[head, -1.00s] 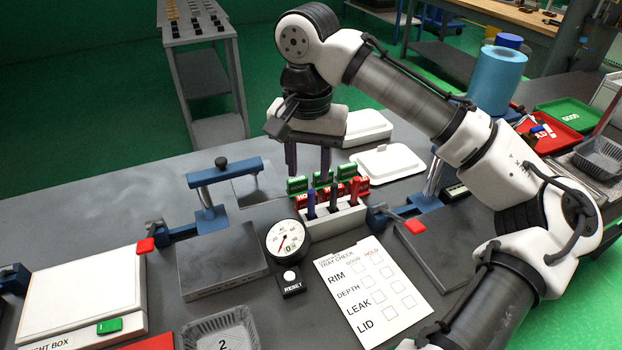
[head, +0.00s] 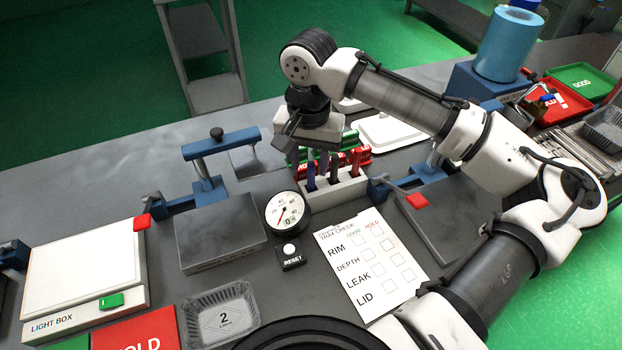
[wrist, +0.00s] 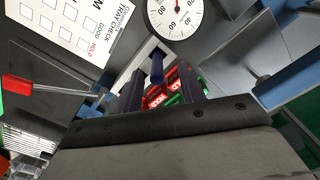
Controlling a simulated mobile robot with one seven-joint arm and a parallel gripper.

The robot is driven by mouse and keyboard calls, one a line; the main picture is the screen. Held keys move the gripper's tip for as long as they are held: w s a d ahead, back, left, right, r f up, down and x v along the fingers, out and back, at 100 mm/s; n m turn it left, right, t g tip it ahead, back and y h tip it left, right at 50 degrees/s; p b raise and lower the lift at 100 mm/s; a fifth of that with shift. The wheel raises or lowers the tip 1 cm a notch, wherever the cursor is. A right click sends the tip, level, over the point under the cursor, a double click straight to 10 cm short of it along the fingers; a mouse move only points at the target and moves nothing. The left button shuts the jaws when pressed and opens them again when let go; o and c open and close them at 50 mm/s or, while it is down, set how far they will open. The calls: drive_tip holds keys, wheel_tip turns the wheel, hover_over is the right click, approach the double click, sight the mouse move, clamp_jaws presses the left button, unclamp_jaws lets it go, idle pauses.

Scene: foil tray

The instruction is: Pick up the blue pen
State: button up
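The blue pen (head: 310,180) stands upright at the left end of a white pen holder (head: 350,191). I cannot tell how deep the pen sits between the fingers.
A round dial gauge (head: 287,211) stands just in front and left. A check sheet (head: 370,268) lies in front. Blue clamps (head: 205,180) flank the area. A foil tray (head: 220,315) lies at the front.

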sight(311, 176)
drive_tip(key=f, duration=0.2)
drive_tip(key=f+p, duration=0.1)
drive_tip(key=f, duration=0.1)
drive_tip(key=shift+s+d+f, duration=0.15)
drive_tip(key=shift+s, duration=0.05)
drive_tip(key=shift+c, duration=0.2)
drive_tip(key=c, duration=0.8)
clamp_jaws()
